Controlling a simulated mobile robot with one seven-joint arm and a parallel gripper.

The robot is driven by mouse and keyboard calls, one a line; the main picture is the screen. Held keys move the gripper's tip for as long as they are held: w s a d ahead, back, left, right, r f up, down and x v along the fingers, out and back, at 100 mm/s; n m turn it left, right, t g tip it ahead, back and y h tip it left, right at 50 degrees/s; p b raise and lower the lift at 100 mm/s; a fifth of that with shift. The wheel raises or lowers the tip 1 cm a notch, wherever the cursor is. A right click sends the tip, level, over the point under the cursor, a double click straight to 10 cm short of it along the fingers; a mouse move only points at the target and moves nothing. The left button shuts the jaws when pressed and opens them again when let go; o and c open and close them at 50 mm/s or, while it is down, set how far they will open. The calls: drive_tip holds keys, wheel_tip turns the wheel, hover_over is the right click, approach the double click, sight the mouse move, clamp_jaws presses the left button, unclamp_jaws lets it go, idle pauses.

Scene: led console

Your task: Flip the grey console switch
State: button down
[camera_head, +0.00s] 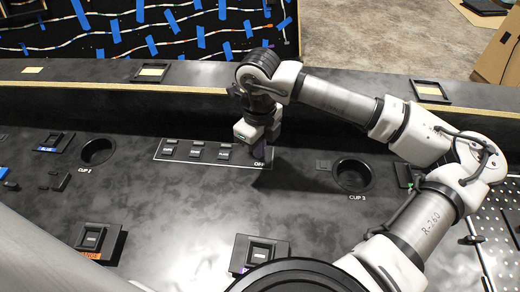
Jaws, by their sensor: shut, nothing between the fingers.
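A white-outlined switch panel (182,158) lies on the dark console near the middle of the head view. It carries a row of small dark grey switches, among them a left one (171,143), a middle one (197,145) and a right one (224,149). The label "OFF" is at the panel's right end. My gripper (259,149) is shut and empty, pointing down over that right end, just above the label. It hides that part of the panel. I cannot tell whether it touches a switch there, or which switch is the grey one.
The CUP 2 hole (96,151) is left of the panel and the CUP 3 hole (353,174) right of it. Labelled modules, one orange (93,239), one purple (259,253) and one blue (52,141), stand on the console. A raised ledge (130,92) runs behind.

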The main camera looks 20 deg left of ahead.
drive_tip(key=shift+f+b, duration=1.55)
drive_tip(key=shift+b, duration=0.55)
drive_tip(key=shift+w, duration=0.1)
